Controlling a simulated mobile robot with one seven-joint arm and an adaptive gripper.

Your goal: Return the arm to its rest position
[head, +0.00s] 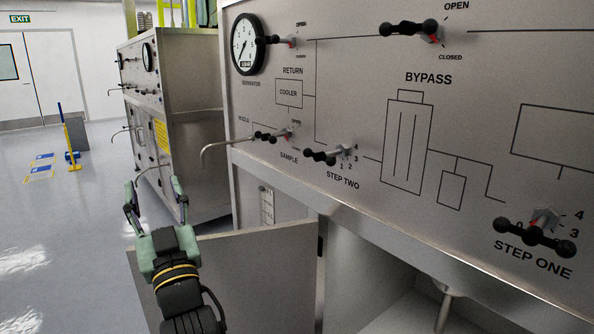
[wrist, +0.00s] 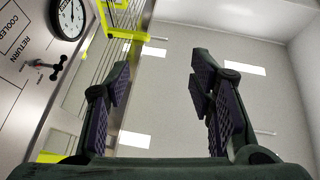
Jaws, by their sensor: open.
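My gripper (head: 156,203) is at the lower left in the head view, in front of the grey panel cabinet and above an open cabinet door (head: 245,270). Its two fingers stand apart and point up and away, with nothing between them. In the wrist view my gripper (wrist: 160,100) also shows open, with its dark pads apart and only the ceiling and wall behind them. It touches nothing that I can see.
The panel (head: 345,90) with valve handles and a gauge (head: 247,45) fills the right. A bent nozzle pipe (head: 215,148) sticks out right of my gripper. A second cabinet (head: 180,110) stands behind.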

